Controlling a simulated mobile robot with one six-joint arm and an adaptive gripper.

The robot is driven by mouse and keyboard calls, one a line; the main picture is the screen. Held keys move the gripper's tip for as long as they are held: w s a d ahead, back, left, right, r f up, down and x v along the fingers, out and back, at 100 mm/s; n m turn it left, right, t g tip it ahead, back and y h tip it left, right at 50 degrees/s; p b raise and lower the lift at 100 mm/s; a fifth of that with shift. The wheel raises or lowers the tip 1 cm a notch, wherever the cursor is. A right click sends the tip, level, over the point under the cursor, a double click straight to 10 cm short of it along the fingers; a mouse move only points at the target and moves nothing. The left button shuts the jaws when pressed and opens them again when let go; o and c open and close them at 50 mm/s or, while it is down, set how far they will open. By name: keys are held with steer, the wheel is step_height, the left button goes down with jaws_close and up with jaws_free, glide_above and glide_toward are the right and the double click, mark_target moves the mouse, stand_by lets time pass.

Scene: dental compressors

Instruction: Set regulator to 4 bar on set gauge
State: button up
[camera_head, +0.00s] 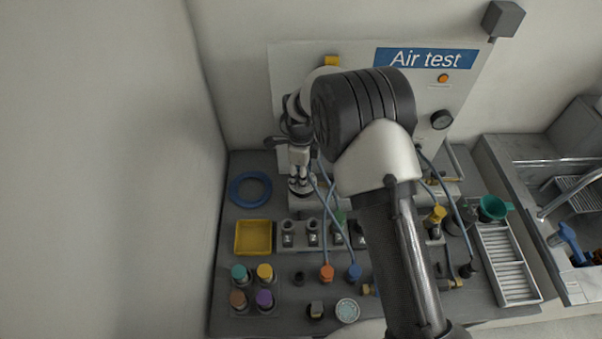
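A small dark round gauge (442,119) is on the right part of the pale upright panel (460,97); its reading is too small to make out. I cannot tell whether it is the set gauge. My arm covers the middle of the panel. My gripper (300,184) points down at the panel's left foot, over the back of the bench. Its fingers are small and partly merge with the metal fittings there. I cannot tell whether they touch or hold anything. No regulator knob can be clearly picked out; it may be hidden by my arm or gripper.
The grey bench (228,212) holds a blue ring (250,189), a yellow tray (253,238), several coloured caps and a white rack (507,262). Blue hoses (333,219) cross its middle. A wall stands close on the left; a sink (575,195) is at right.

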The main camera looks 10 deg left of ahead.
steer(key=shift+m, duration=0.5)
steer(key=o, duration=1.1)
steer(key=shift+c, duration=0.2)
step_height(320, 180, up, 12)
stand_by(0.4)
